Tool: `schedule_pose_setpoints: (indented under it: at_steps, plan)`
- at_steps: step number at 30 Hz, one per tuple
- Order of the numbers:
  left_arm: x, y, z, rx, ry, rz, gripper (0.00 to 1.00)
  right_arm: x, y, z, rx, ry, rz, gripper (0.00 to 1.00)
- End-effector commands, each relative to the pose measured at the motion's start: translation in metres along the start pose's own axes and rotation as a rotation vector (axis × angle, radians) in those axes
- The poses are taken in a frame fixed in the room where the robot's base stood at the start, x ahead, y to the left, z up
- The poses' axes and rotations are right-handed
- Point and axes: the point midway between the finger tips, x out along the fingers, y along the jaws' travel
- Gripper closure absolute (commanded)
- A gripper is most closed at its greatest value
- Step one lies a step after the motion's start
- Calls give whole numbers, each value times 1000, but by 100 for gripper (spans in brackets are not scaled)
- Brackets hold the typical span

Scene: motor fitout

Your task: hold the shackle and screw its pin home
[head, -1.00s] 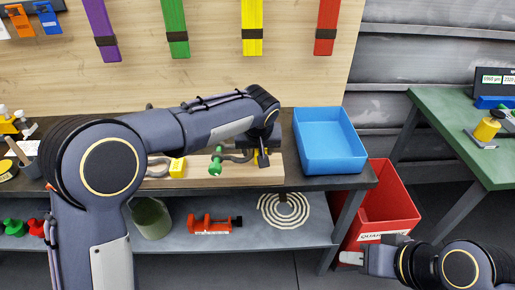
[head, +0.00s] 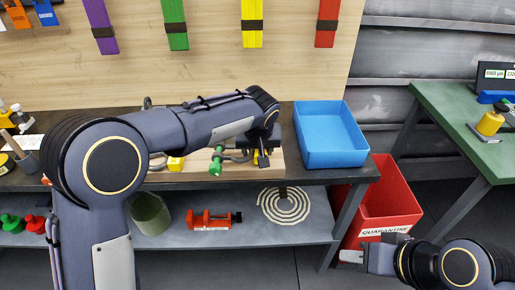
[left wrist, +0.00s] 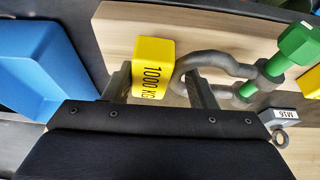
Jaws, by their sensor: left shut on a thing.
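A grey bow shackle (left wrist: 222,62) lies over a pale wooden board (left wrist: 219,20) on the bench in the left wrist view. Its green pin (left wrist: 297,46) passes through the shackle's ears, with the thick green head at the upper right. A yellow block (left wrist: 153,62) marked 1000 KG sits at the bow end. My left gripper (left wrist: 160,88) has one finger on each side of this block and is shut on it. In the head view the shackle (head: 238,156) and green pin (head: 216,162) show left of my left gripper (head: 262,158). My right gripper (head: 352,256) is low at the right, away from the bench; its jaw gap is unclear.
An empty blue bin (head: 329,150) stands right of the board. A red quarantine bin (head: 387,205) stands on the floor below it. A grey tag (left wrist: 280,120) marked M16 lies near the pin. A green table (head: 450,125) is at the far right.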

Motion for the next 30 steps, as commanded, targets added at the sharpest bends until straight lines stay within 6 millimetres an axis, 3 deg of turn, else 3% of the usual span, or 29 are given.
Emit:
schedule_pose_setpoints:
  at_steps: [28,29,30]
  plan:
    - [18,0,7,0,3,1,85,14,6,7,0,0,0,64]
    - [19,0,8,0,0,0,45,14,6,7,0,0,0,64]
    - [19,0,8,0,0,0,39,14,6,7,0,0,0,64]
